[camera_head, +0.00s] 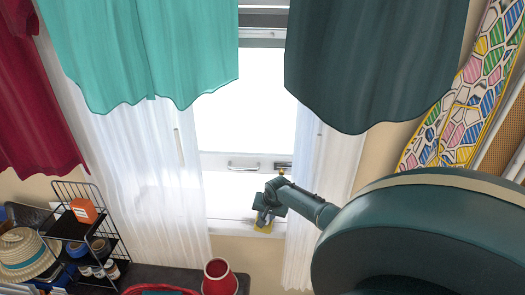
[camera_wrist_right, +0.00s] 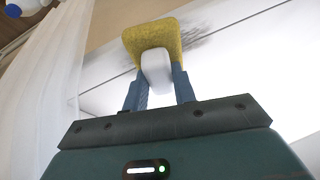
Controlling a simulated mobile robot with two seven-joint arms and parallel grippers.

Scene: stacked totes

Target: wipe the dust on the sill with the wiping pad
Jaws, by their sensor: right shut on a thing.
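The window sill (camera_head: 226,227) is a white ledge below the bright window in the head view. My right gripper (camera_head: 265,212) is at the sill's right part, beside the white curtain. It is shut on the white handle (camera_wrist_right: 156,70) of the wiping pad, with a blue finger on each side. The pad (camera_wrist_right: 150,38) is yellow, and its edge also shows in the head view (camera_head: 263,228). A dark grey dust smear (camera_wrist_right: 194,36) lies beside the pad, on its right in the wrist view. Whether the pad touches the sill is unclear. My left gripper is out of view.
Sheer white curtains (camera_head: 155,180) hang on both sides of the window, the right one (camera_head: 318,190) close to my gripper. Below stand a red bucket (camera_head: 219,278) and a black wire rack (camera_head: 78,190) with an orange item. A window handle (camera_head: 243,167) is above the sill.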

